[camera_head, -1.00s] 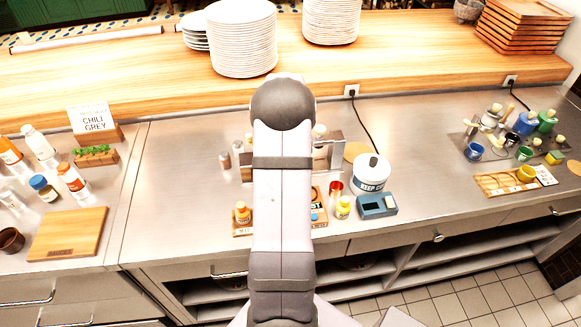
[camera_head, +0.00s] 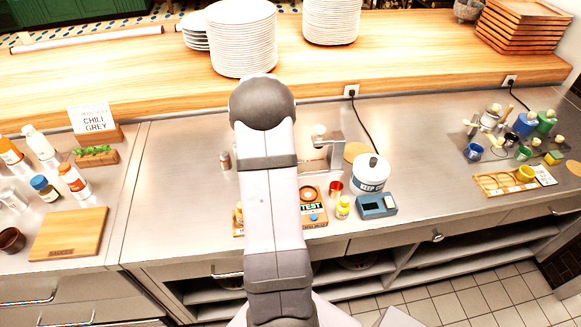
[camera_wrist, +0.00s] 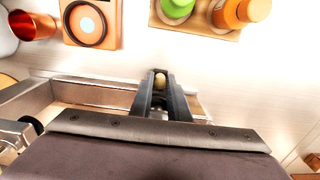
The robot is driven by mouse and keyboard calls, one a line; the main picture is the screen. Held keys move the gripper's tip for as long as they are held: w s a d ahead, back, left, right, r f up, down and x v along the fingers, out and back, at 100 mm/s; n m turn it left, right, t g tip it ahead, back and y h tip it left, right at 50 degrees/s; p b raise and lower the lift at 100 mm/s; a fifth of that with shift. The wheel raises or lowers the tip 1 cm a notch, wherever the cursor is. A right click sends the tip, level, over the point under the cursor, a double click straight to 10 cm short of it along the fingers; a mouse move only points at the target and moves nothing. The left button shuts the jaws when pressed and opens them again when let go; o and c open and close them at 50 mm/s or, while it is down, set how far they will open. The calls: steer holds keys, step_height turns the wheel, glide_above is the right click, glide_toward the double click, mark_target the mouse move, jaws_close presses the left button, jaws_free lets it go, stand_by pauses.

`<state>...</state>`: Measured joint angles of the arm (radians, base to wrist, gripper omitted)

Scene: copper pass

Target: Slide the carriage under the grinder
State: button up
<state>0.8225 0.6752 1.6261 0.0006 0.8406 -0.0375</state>
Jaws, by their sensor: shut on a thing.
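In the wrist view my gripper (camera_wrist: 162,98) is shut on a small pale round knob (camera_wrist: 160,80), which shows between the fingertips. The knob sits at a long metal rail (camera_wrist: 100,94) with wood-coloured parts; I take it to be the carriage's handle, but the carriage itself is mostly hidden behind my gripper. A metal frame with a pale round top (camera_head: 319,131) stands right of my arm in the head view and may be the grinder. Part of its metalwork (camera_wrist: 18,132) shows at the wrist view's left edge. My arm hides the gripper in the head view.
A white KEEP pot (camera_head: 371,174) is to the right.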

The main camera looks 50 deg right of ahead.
steer(key=o, duration=0.6)
steer(key=shift+w, duration=0.1)
steer(key=shift+r, duration=0.1)
steer(key=shift+r+p, duration=2.45)
steer(key=shift+r, duration=0.5)
